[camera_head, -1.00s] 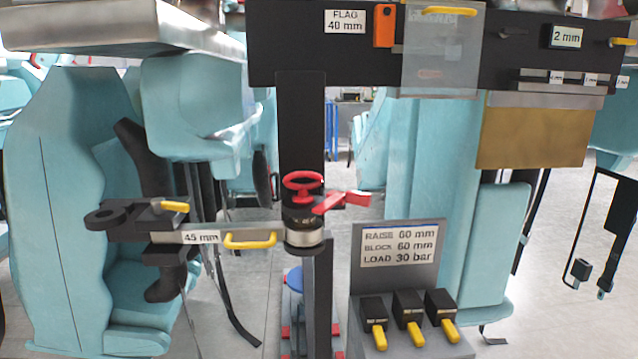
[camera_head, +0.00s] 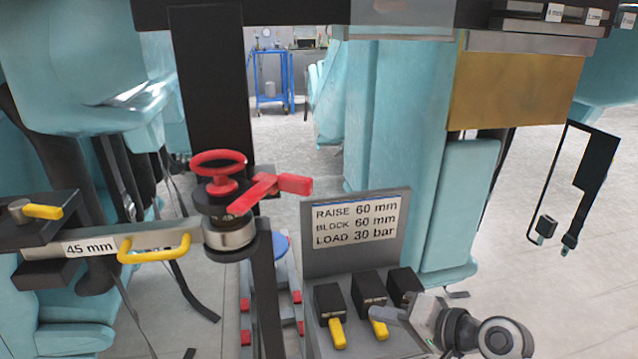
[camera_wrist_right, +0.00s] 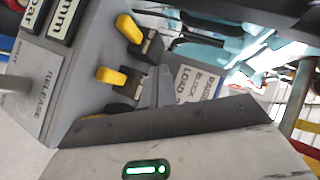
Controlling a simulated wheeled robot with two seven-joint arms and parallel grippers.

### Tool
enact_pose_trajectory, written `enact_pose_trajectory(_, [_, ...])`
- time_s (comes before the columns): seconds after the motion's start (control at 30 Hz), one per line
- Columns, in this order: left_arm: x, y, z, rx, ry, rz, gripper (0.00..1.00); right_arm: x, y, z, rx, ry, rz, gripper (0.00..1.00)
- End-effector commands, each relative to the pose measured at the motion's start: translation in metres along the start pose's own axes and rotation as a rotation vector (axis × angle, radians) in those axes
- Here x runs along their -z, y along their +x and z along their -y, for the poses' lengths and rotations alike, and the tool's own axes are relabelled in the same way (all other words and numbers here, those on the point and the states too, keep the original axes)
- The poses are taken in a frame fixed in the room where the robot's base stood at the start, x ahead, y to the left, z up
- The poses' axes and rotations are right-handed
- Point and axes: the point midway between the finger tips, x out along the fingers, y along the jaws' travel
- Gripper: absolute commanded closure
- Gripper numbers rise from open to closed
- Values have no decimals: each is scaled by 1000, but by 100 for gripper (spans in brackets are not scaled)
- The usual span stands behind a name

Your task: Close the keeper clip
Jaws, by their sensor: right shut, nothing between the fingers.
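No part is marked as the keeper clip, so I cannot tell which one it is. A black bracket with a yellow tab (camera_head: 42,211) sits at the left end of the bar labelled 45 mm (camera_head: 88,247). A red lever (camera_head: 270,190) and red handwheel (camera_head: 218,168) top the post by the bar's right end. My right gripper (camera_head: 385,315) is shut and empty at the yellow-tipped levers (camera_head: 378,328) of the console; I cannot tell whether it touches one. In the right wrist view, yellow levers (camera_wrist_right: 112,77) stand just beyond my gripper (camera_wrist_right: 155,88). My left gripper is not in view.
The console sign (camera_head: 355,222) reads RAISE 60 mm, BLOCK 60 mm, LOAD 30 bar. A RELEASE label (camera_wrist_right: 40,100) shows in the right wrist view. A black rail (camera_head: 290,12) crosses the top, with a brown panel (camera_head: 510,90) below it. Teal seats stand around.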

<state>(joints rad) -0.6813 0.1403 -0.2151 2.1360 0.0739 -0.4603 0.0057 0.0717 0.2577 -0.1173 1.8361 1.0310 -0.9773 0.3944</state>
Motion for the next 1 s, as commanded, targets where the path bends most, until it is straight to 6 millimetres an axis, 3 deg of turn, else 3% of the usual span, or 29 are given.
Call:
enact_pose_trajectory(0.03, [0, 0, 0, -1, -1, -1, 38, 30, -3, 34, 85, 53, 41, 100])
enact_pose_trajectory(0.1, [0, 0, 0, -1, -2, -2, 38, 57, -15, 78, 196, 134, 126, 100])
enact_pose_trajectory(0.2, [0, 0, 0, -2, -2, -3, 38, 86, -42, 135, 330, 203, 247, 100])
enact_pose_trajectory(0.33, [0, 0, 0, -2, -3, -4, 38, 105, -76, 187, 446, 237, 373, 100])
enact_pose_trajectory(0.43, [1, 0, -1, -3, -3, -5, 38, 111, -92, 207, 491, 243, 428, 100])
enact_pose_trajectory(0.57, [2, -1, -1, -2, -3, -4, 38, 110, -94, 219, 510, 246, 454, 100])
enact_pose_trajectory(1.0, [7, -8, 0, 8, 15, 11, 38, 80, -27, 265, 511, 244, 453, 100])
